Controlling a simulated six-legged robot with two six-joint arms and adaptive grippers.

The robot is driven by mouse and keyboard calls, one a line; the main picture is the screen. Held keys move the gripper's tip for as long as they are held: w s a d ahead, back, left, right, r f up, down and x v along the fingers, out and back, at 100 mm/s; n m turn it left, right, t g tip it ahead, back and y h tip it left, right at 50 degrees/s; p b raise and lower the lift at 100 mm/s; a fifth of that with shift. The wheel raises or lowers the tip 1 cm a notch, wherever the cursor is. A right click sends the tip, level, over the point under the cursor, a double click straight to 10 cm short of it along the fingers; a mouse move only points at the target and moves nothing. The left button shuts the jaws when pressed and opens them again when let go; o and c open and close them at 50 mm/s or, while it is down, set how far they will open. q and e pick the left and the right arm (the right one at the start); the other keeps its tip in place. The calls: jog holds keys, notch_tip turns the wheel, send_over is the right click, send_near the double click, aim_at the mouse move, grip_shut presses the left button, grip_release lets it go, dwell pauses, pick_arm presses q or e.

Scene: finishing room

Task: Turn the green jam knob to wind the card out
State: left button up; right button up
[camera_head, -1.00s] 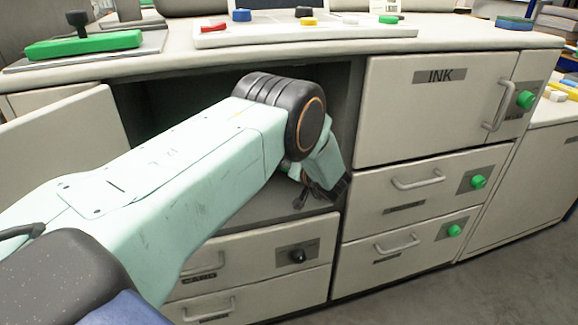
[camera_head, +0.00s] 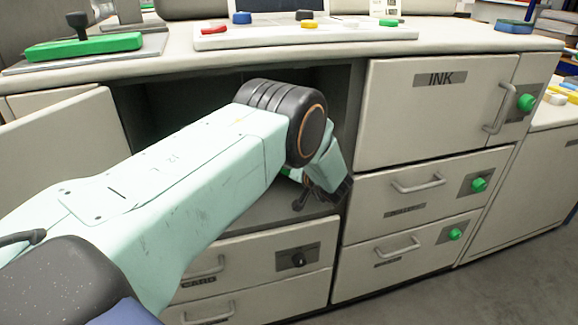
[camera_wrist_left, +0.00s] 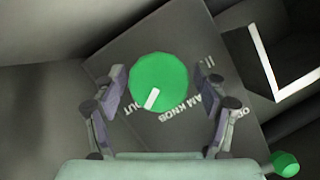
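In the left wrist view the green jam knob (camera_wrist_left: 172,75) is a round disc with a white mark at its lower left edge. It sits on a grey plate (camera_wrist_left: 120,62) with partly readable white lettering, including "KNOB" and "OUT". My left gripper (camera_wrist_left: 162,92) is open, with one finger on each side of the knob; whether either touches it is unclear. In the head view my left arm reaches into the open cabinet bay, and the gripper (camera_head: 325,192) is partly hidden behind its own wrist. I cannot make out a card. My right gripper is not in view.
In the wrist view, a dark opening with a white edge (camera_wrist_left: 268,62) lies right of the plate, and a second green knob (camera_wrist_left: 285,164) at lower right. The open cabinet door (camera_head: 55,140) stands left of my arm. The INK cabinet (camera_head: 430,115) borders the bay at right.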

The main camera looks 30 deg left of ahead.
pick_arm(q)
jog(key=shift+s+d, duration=0.1)
jog(key=shift+d, duration=0.05)
jog(key=v, duration=1.1)
jog(key=shift+s+d+r, duration=0.15)
jog(key=shift+s+d, duration=0.15)
jog(key=x, duration=1.2)
jog(key=shift+w, duration=0.15)
